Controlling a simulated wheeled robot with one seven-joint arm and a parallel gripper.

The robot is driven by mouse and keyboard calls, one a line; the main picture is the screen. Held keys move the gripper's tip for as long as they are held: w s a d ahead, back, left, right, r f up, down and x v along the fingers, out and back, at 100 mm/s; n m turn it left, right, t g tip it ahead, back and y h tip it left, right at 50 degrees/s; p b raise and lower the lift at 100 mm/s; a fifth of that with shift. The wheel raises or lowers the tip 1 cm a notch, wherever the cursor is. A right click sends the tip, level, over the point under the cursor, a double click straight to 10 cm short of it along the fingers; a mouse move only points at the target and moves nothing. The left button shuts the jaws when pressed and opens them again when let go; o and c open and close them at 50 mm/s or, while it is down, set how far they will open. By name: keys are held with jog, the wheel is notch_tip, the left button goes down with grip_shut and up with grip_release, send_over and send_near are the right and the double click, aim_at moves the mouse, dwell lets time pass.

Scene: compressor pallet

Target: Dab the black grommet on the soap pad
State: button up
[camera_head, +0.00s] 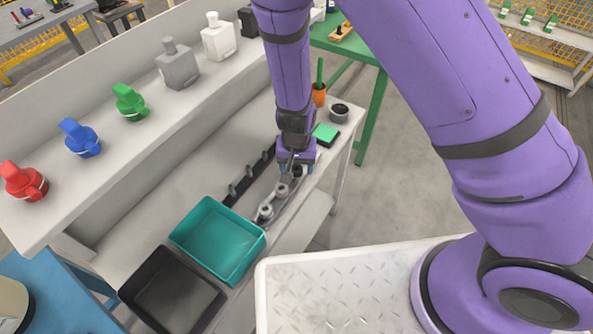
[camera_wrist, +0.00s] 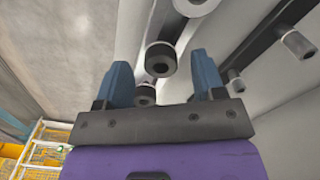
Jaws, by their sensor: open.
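My gripper (camera_head: 292,170) points down over the pale bench. In the wrist view its two blue-grey fingers (camera_wrist: 163,80) are open, with nothing clamped between them. A black grommet (camera_head: 298,172), partly hidden by my gripper, is at the far end of a row of round parts. In the wrist view a dark ring-shaped end (camera_wrist: 160,60) shows between and beyond the fingertips. A second dark ring (camera_wrist: 145,97) shows lower between the fingers; I cannot tell whether they touch it. The green soap pad (camera_head: 326,133) lies in a dark tray just right of my gripper.
Grey round parts (camera_head: 265,211) stand nearer along the row. A dark rail with pegs (camera_head: 236,194) runs on its left. A teal bin (camera_head: 207,233) and a black bin (camera_head: 172,294) stand in front. A dark round pot (camera_head: 339,113) and an orange cup (camera_head: 319,94) stand beyond the pad.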

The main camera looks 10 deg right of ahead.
jog(key=shift+f, duration=0.9)
jog(key=c, duration=0.9)
jog(key=shift+c, duration=0.2)
jog(key=shift+r, duration=0.15)
notch_tip(320, 180, up, 10)
